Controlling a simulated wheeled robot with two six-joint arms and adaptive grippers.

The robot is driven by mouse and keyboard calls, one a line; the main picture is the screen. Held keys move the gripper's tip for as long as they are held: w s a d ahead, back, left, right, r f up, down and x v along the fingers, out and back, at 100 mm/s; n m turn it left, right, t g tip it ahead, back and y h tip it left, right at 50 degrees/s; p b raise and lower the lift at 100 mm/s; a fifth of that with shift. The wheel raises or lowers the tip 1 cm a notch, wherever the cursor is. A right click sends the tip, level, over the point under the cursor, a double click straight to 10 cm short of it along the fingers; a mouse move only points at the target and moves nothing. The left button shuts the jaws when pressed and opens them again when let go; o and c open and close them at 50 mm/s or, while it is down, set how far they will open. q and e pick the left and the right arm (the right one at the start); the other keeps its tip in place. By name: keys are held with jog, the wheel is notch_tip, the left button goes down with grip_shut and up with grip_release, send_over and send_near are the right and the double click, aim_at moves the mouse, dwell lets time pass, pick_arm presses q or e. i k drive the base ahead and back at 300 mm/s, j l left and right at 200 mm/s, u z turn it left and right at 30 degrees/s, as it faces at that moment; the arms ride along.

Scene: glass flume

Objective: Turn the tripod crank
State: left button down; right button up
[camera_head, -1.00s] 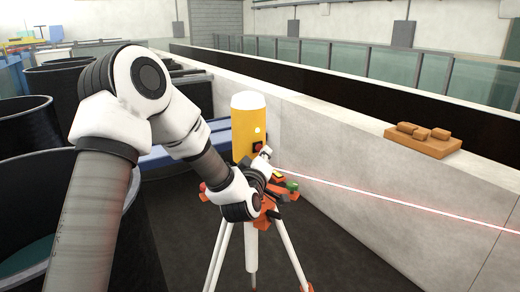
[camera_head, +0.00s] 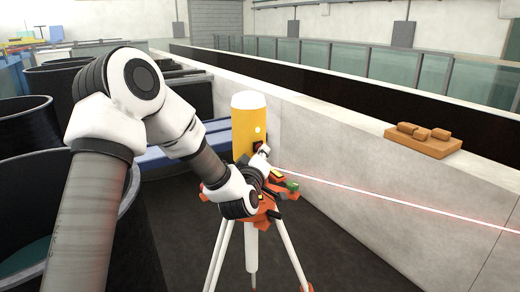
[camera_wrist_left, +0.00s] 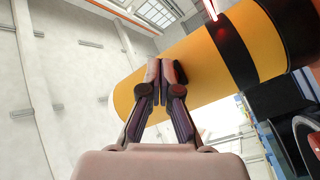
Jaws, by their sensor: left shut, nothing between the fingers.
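The tripod (camera_head: 284,247) stands on the dark floor on spread white legs, with an orange head. A yellow cylinder with a white cap (camera_head: 249,122) stands upright on it. A short part with a green end (camera_head: 292,186) sticks out to the right of the head; I cannot tell for certain that it is the crank. My left gripper (camera_head: 265,151) is at the head beside the lower yellow cylinder, small and partly hidden. In the left wrist view its fingers (camera_wrist_left: 160,76) are shut and empty, with the yellow cylinder (camera_wrist_left: 190,65) behind them. My right gripper is not seen.
A long pale wall (camera_head: 370,178) runs behind and right of the tripod. A wooden board with several blocks (camera_head: 428,147) lies on it. A red beam runs right from the tripod. Large dark tubs (camera_head: 28,128) stand at left. Floor right of the tripod is clear.

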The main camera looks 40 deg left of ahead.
aim_at(271, 216)
jog(key=u, duration=1.25)
